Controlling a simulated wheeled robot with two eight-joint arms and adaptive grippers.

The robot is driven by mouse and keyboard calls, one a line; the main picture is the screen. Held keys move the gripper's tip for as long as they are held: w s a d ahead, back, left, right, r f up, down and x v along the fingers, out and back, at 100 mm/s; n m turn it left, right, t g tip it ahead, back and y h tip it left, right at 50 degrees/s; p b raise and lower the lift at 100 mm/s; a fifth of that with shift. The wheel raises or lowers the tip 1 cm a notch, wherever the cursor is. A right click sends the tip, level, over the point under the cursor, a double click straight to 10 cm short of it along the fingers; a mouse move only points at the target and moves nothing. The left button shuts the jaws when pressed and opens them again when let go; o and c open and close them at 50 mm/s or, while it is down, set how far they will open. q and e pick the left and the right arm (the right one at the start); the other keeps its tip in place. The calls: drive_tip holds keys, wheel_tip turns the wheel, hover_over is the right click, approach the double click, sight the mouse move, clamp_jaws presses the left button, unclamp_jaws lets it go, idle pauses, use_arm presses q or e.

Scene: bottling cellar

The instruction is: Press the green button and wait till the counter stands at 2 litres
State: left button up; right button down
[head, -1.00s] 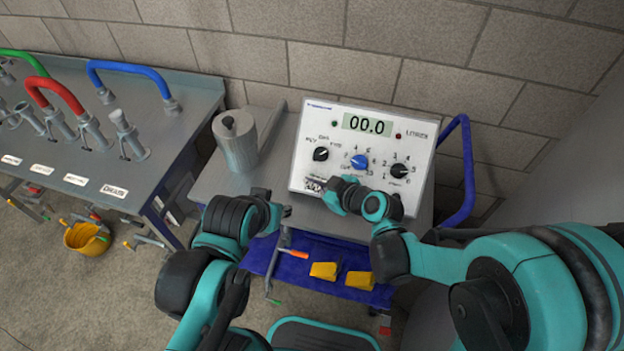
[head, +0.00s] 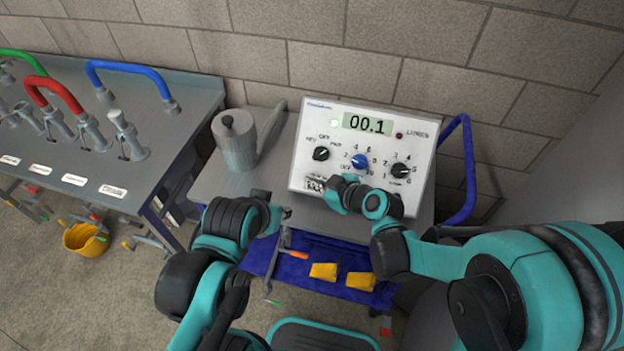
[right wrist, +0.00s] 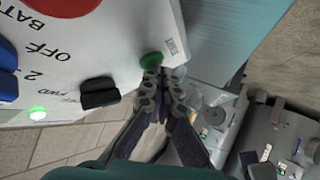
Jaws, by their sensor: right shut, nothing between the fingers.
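The white control box (head: 300,160) stands on the trolley; its display (head: 367,124) reads 00.1. The small lamp left of the display (head: 335,124) glows green, and the right wrist view shows a lit green lamp (right wrist: 38,113). In that view the green button (right wrist: 151,60) lies at the box's edge, right at the fingertips of my right gripper (right wrist: 163,76), which is shut and empty. They seem to touch it. In the head view my right gripper and wrist hide the box's lower part. My left gripper (head: 284,213) is beside the trolley's front edge; its jaws are unclear.
A red button (right wrist: 62,5) and a black switch (right wrist: 99,93) are on the panel. A grey metal jug (head: 236,142) stands left of the box. A bench with taps (head: 190,95) stands left.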

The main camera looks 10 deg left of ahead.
drive_tip(key=shift+r, duration=0.1)
drive_tip(key=shift+s+r+p, duration=0.5)
drive_tip(key=shift+s+r, duration=0.05)
drive_tip(key=shift+s, duration=0.1)
drive_tip(key=s+r+p, duration=0.1)
drive_tip(key=s, duration=0.1)
drive_tip(key=s+r+p, duration=0.1)
drive_tip(key=r, duration=0.1)
drive_tip(key=shift+s+a+r+p, duration=0.1)
drive_tip(key=shift+s+r+p, duration=0.05)
drive_tip(key=shift+s+p, duration=0.25)
idle(0.4)
idle(0.5)
